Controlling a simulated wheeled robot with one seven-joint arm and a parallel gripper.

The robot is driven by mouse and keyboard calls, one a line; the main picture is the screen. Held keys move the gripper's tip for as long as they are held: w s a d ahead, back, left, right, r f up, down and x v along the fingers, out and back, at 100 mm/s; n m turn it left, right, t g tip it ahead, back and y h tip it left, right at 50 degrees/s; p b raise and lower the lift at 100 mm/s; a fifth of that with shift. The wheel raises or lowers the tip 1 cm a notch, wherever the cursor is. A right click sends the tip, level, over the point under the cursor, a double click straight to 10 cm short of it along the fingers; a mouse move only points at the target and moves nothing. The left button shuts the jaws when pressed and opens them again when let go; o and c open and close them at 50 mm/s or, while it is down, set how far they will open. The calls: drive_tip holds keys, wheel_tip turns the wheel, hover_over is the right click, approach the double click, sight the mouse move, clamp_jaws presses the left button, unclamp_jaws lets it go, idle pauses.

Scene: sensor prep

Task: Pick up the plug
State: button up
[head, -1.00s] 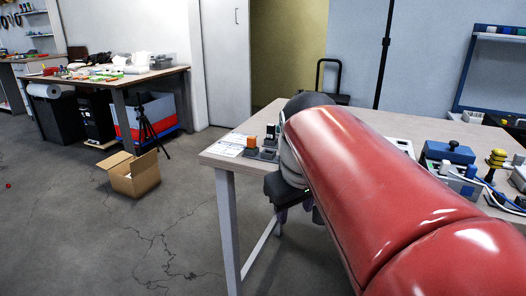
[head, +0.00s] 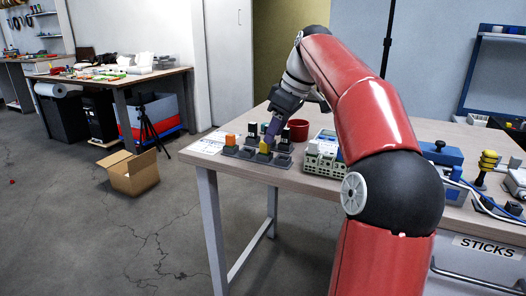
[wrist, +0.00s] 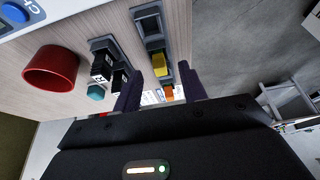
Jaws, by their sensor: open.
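Several small coloured pieces, any of which may be the plug, sit in grey holders on the table. An orange one (head: 230,139) is at the left and a yellow one (head: 265,148) is near the middle of the front row. Black pieces (wrist: 103,67) and a teal one (wrist: 95,93) sit in the other row. My gripper (head: 269,137) is open above the holders, its purple fingers pointing down. In the wrist view, the yellow piece (wrist: 160,64) and the orange piece (wrist: 168,92) appear between the fingers (wrist: 161,84). Nothing is visibly held. I cannot tell the exact height gap.
A red cup (head: 299,129) stands just right of the holders. A pale green-and-white box (head: 322,158) is right of them, near my arm. A printed sheet (head: 208,144) lies at the table's left edge. A blue device (head: 440,153) is farther right.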

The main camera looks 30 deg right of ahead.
sight(265, 150)
drive_tip(key=x, duration=0.4)
drive_tip(key=shift+w+a, duration=0.15)
drive_tip(key=shift+w, duration=0.3)
drive_tip(key=shift+c, duration=0.3)
clamp_jaws()
